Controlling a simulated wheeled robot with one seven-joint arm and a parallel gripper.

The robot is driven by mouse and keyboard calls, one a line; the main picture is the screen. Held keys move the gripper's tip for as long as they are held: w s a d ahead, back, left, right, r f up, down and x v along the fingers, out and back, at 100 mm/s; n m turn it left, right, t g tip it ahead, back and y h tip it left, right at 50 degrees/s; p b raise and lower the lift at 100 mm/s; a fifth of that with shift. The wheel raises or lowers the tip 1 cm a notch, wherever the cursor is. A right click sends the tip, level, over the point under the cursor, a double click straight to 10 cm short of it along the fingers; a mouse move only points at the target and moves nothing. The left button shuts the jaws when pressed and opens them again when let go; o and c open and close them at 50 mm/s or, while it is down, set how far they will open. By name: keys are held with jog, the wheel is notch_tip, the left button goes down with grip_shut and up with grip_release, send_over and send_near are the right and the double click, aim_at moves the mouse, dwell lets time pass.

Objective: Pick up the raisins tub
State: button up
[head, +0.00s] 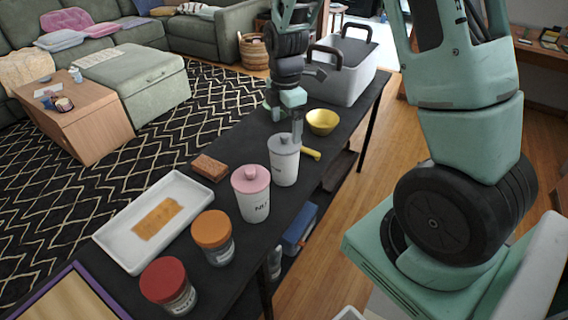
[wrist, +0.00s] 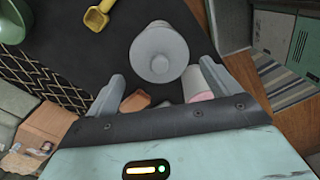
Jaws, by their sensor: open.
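No label I can read says raisins. A white tub with a grey lid (head: 284,160) stands upright on the dark table; its round knobbed lid also shows in the wrist view (wrist: 160,52). Its label is too small to read. My gripper (head: 284,118) is just above and beside this tub in the head view. In the wrist view my gripper (wrist: 160,88) is open, its fingers either side of and below the lid, with nothing held. A pink-lidded tub (head: 251,194) with partly legible lettering stands nearer; it also shows in the wrist view (wrist: 197,85).
Orange-lidded (head: 213,237) and red-lidded (head: 168,286) jars, a white tray (head: 115,238) and a brown block (head: 209,167) share the dark table. A yellow bowl (head: 321,121), a yellow-handled thing (head: 311,155) and a grey bin (head: 340,82) lie beyond the grey-lidded tub.

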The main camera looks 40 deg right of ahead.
aim_at(285, 135)
jog(key=shift+f+p, duration=0.4)
jog(key=shift+f, duration=3.1)
jog(key=shift+w, duration=0.1)
jog(key=c, duration=1.2)
notch_tip(285, 135, up, 10)
jog(key=shift+f, duration=0.1)
jog(key=shift+c, duration=0.2)
jog(key=m, duration=0.1)
jog(key=m+p, duration=0.1)
jog(key=m, duration=0.1)
jog(key=shift+r, duration=0.35)
jog(key=shift+f+m+p, duration=0.2)
jog(key=shift+m+p, duration=0.15)
jog(key=shift+m, duration=0.95)
